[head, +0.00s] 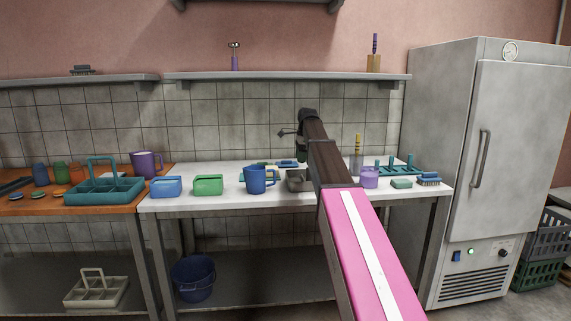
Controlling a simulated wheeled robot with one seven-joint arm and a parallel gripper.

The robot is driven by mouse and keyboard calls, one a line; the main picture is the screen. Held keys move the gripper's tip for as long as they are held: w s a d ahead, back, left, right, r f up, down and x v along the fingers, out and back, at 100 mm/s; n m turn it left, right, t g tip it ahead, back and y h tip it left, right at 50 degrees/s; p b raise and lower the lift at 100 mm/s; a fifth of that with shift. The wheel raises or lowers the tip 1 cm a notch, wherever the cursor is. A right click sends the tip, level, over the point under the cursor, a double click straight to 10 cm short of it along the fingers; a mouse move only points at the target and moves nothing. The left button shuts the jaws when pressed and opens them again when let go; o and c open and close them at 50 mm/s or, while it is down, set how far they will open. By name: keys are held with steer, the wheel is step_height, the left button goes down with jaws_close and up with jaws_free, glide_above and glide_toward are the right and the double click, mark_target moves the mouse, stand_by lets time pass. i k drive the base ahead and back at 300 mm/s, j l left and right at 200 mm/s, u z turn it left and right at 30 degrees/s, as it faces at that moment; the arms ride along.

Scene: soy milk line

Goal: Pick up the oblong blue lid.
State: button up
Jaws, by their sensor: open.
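A small flat blue thing (287,163), likely the oblong blue lid, lies toward the back of the white table, left of my arm. It is small in the head view and its outline is hard to make out. My gripper (284,132) is open and hangs in front of the tiled wall, above the back of the table and apart from the blue thing. Its fingertips are small and dark.
On the white table (225,205) stand a blue tub (166,187), a green tub (208,185), a blue jug (257,181) and a metal pan (298,185). A purple cup (370,178) and a teal rack (402,167) stand right of my arm. A shelf (270,77) runs above.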

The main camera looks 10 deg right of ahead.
mark_target(284, 163)
steer(key=i, duration=1.1)
